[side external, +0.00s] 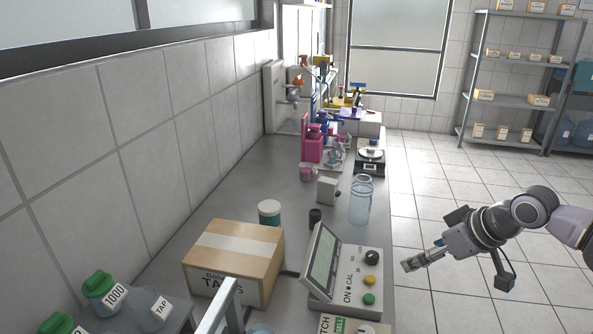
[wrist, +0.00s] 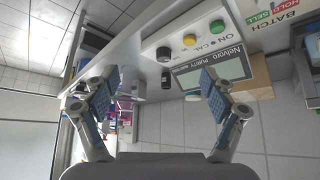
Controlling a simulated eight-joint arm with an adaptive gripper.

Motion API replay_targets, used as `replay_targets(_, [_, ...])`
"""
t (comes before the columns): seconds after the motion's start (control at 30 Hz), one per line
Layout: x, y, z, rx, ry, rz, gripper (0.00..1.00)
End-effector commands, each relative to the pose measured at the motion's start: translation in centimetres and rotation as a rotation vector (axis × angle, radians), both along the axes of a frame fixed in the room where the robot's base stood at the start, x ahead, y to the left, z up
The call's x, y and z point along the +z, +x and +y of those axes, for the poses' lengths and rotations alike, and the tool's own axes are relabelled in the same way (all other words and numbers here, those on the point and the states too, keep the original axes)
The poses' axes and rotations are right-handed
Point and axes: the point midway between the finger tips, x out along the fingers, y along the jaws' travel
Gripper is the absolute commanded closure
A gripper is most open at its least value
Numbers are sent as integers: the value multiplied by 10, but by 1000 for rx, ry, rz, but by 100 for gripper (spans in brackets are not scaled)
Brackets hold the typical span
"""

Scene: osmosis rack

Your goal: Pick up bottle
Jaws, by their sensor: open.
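A clear, open-necked bottle (side external: 360,205) stands upright at the right edge of the bench, behind the control box. A green-capped bottle marked 1000 (side external: 104,294) and a bottle marked TAP (side external: 152,309) are at the front left. My gripper (side external: 408,265) is beyond the bench's right edge, over the floor, right of the control box and apart from the clear bottle. In the wrist view my gripper (wrist: 158,97) is open, its two fingers wide apart with nothing between them. I cannot clearly pick out the clear bottle in that view.
The control box (side external: 345,275) with a screen and knobs sits at the front bench edge; it also shows in the wrist view (wrist: 205,65). A cardboard box (side external: 235,265), a white-lidded jar (side external: 269,212) and a small black cylinder (side external: 315,218) stand nearby. The floor at right is clear.

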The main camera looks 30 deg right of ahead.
Motion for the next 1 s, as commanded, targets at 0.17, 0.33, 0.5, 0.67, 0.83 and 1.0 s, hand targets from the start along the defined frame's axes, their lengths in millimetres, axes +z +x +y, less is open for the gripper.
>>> replay_targets(0.17, [0, 0, 0, 0, 0, 0, 15])
replay_targets(0.33, [8, 7, -1, -29, 17, 13, 15])
replay_targets(0.5, [38, 36, -7, -157, 91, 71, 15])
replay_targets(0.67, [67, 74, -16, -331, 179, 142, 15])
replay_targets(0.83, [89, 116, -27, -518, 261, 213, 15])
replay_targets(1.0, [102, 158, -40, -712, 330, 280, 15])
